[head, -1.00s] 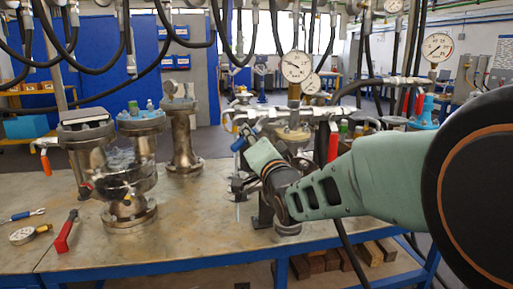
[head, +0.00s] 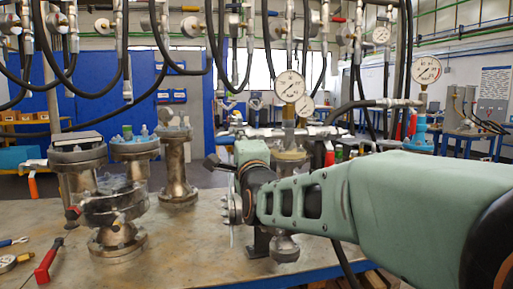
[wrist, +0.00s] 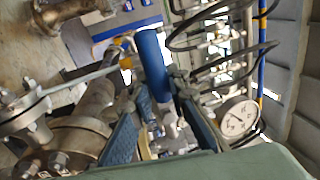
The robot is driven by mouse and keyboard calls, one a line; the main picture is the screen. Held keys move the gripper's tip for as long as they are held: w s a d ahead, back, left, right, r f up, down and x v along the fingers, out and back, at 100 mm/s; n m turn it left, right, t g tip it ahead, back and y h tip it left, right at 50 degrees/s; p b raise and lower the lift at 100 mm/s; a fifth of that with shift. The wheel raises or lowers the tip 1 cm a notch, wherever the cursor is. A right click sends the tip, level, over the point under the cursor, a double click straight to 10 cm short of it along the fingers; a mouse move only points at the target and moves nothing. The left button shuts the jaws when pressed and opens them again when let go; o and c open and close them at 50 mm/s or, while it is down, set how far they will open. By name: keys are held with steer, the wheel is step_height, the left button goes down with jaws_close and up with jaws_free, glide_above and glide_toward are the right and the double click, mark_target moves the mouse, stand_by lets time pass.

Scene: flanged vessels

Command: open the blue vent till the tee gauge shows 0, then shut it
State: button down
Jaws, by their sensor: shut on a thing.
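The blue vent handle (wrist: 153,62) shows in the wrist view, standing up between my fingers. My gripper (wrist: 160,95) is shut on its lower part. In the head view my wrist and forearm hide the vent and most of the gripper. A round white gauge (head: 290,86) stands upright on the pipework just behind my wrist and appears to be the tee gauge. Its dark needle shows, but I cannot read the value surely. A white gauge dial (wrist: 238,118) also shows in the wrist view, to the right of my gripper.
A flanged vessel (head: 115,205) and a flanged post (head: 178,170) stand on the bench (head: 175,250) to the left. A red-handled tool (head: 48,262) lies at the front left. Black hoses hang overhead. Another gauge (head: 426,70) stands at the right. The bench between vessel and wrist is clear.

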steer(key=shift+r, duration=0.25)
steer(key=c, duration=1.8)
jaws_free()
steer(key=shift+f, duration=0.15)
